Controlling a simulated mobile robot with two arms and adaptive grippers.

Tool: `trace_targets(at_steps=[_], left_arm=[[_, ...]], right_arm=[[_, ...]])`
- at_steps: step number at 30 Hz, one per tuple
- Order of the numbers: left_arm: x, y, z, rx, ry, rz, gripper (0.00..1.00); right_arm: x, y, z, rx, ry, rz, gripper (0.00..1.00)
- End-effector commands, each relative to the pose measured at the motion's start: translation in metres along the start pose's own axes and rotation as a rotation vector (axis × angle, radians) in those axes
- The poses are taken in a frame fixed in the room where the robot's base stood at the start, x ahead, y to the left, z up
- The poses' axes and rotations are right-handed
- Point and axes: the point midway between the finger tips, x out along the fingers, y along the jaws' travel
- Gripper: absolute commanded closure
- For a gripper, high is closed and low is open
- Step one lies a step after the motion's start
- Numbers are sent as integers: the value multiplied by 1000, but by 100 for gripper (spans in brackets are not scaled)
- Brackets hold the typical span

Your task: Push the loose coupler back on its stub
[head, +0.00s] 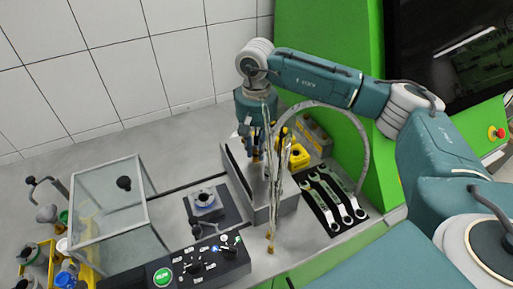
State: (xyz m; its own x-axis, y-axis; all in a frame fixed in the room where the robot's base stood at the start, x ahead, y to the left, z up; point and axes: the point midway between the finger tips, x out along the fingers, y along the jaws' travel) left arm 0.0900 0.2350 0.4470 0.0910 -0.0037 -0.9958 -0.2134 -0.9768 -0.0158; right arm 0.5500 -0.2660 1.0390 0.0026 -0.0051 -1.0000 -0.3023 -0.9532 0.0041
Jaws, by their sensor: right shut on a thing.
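My right gripper (257,149) points down over the grey metal block (261,203) in the middle of the bench. It is shut on a small part, most likely the coupler; a brass-coloured bit (256,157) shows at its fingertips. The fingers and thin silvery strands hide most of the coupler. I cannot make out the stub or tell whether the coupler touches it. The silvery strands (272,215) run down in front of the block to a brass-coloured end (270,247) near the bench front. My left gripper is out of view.
A clear box (108,205) with a dark knob stands at left, beside a yellow rack (38,262). A control box (195,268) with a green button is in front. Wrenches (335,203) lie right of the block. A grey hose (362,150) arches by the green cabinet (325,32).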

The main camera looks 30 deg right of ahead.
Motion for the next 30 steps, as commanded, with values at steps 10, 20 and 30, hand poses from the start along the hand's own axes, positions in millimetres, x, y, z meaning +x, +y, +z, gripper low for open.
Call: trace_targets(at_steps=[10,20,30], left_arm=[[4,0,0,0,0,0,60],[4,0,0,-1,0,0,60],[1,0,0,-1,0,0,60]], right_arm=[[4,0,0,0,-1,0,100],[4,0,0,0,-1,1,61],[-1,0,0,0,0,0,61]])
